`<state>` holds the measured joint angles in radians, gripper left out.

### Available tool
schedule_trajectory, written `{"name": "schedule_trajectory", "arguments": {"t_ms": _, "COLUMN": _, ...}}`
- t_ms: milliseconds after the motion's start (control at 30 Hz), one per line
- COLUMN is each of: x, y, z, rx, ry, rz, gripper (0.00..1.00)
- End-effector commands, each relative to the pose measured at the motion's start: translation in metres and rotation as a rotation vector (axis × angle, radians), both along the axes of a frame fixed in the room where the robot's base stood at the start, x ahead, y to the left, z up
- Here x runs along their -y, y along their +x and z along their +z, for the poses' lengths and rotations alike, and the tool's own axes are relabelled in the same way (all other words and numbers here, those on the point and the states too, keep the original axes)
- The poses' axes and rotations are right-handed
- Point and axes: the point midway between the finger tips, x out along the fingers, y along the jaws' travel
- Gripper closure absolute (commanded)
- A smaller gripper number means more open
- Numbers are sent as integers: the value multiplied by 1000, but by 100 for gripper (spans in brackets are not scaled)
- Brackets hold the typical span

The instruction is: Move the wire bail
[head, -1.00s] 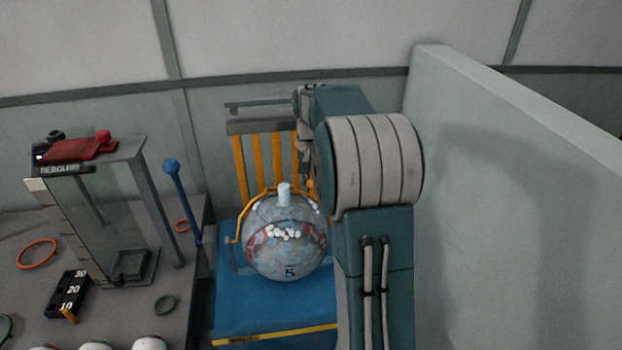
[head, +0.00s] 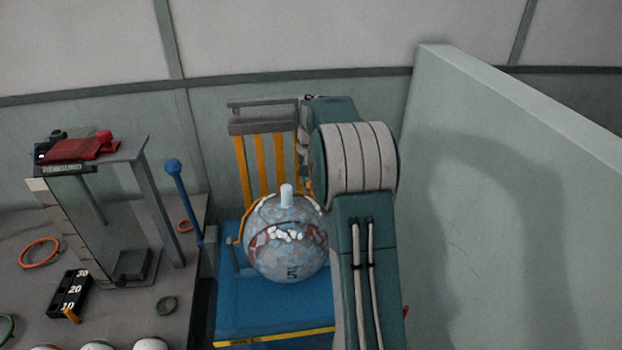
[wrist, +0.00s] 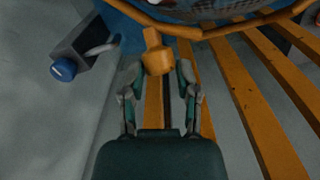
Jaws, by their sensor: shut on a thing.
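The orange wire bail (head: 241,226) shows at the upper left of the mottled ball (head: 288,255) in the head view; its right part is hidden by the ball and my arm. In the wrist view the bail (wrist: 240,25) curves across the top, with a blocky orange tab (wrist: 156,56) hanging from it. My gripper (wrist: 160,72) has its two fingers on either side of this tab and is shut on it. In the head view my arm hides the gripper.
Yellow-orange slats (head: 262,165) stand behind the ball, which rests over a blue base (head: 270,310). A pale partition (head: 500,200) stands close right of my arm. At left is a grey table (head: 130,320) with a clear-panelled stand. A blue-capped part (wrist: 63,69) is left of the gripper.

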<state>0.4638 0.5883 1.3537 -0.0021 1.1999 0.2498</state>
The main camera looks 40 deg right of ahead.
Motion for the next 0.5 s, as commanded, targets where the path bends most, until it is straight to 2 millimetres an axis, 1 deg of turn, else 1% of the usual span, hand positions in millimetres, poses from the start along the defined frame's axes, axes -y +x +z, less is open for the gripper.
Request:
{"name": "schedule_trajectory", "arguments": {"t_ms": 300, "x": -1, "y": 2, "z": 0, "rx": 4, "ry": 0, "rz": 1, "gripper": 100}}
{"name": "schedule_trajectory", "arguments": {"t_ms": 333, "x": -1, "y": 1, "z": 0, "rx": 4, "ry": 0, "rz": 1, "gripper": 54}}
{"name": "schedule_trajectory", "arguments": {"t_ms": 400, "x": -1, "y": 1, "z": 0, "rx": 4, "ry": 0, "rz": 1, "gripper": 27}}
{"name": "schedule_trajectory", "arguments": {"t_ms": 500, "x": -1, "y": 1, "z": 0, "rx": 3, "ry": 0, "rz": 1, "gripper": 27}}
